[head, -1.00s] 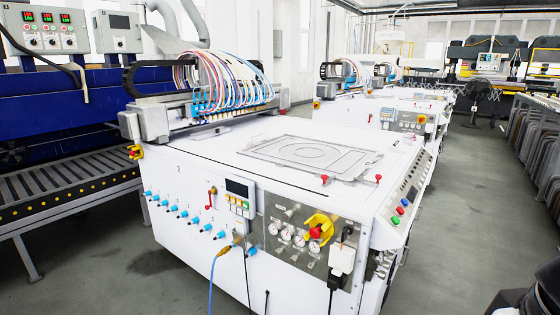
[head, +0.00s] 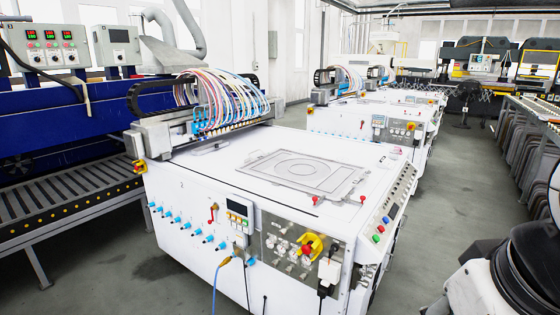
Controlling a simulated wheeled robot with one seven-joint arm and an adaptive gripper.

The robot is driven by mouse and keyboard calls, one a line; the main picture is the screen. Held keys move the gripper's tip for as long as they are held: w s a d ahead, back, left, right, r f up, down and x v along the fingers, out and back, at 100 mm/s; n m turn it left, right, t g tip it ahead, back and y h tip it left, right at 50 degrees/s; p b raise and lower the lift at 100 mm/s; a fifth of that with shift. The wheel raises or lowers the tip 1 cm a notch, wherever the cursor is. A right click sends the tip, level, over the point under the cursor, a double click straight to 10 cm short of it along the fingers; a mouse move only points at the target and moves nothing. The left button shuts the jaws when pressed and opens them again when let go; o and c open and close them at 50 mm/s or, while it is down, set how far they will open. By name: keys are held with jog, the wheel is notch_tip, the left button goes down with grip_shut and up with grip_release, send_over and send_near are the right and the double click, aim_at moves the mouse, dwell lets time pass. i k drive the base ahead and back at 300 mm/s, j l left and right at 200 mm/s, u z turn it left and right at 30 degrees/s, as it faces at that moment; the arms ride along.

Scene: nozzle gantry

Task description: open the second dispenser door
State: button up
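A white machine (head: 230,205) marked "2" stands in the middle of the head view. A gantry (head: 200,125) with a bundle of coloured hoses (head: 222,98) and blue nozzle fittings spans its back left. A flat plate (head: 305,172) with a ring outline lies on its top. I cannot make out which part is the second dispenser door, or whether it is open. My arm (head: 490,285) shows as white and black links at the lower right, apart from the machine. My gripper is out of the picture.
The machine's front carries blue knobs, a small display (head: 239,211), gauges and a yellow-red switch (head: 311,247). A blue cable (head: 215,290) hangs down in front. A roller conveyor (head: 70,195) stands at left. Similar machines stand behind. Grey floor (head: 455,190) lies clear at right.

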aim_at(359, 301)
jog(key=z, duration=0.45)
jog(key=i+l+u, duration=0.25)
jog(key=i+l, duration=0.7)
jog(key=i, duration=0.15)
jog(key=i+l+u, duration=0.2)
jog(key=i+l, duration=0.8)
jog(key=l, duration=0.15)
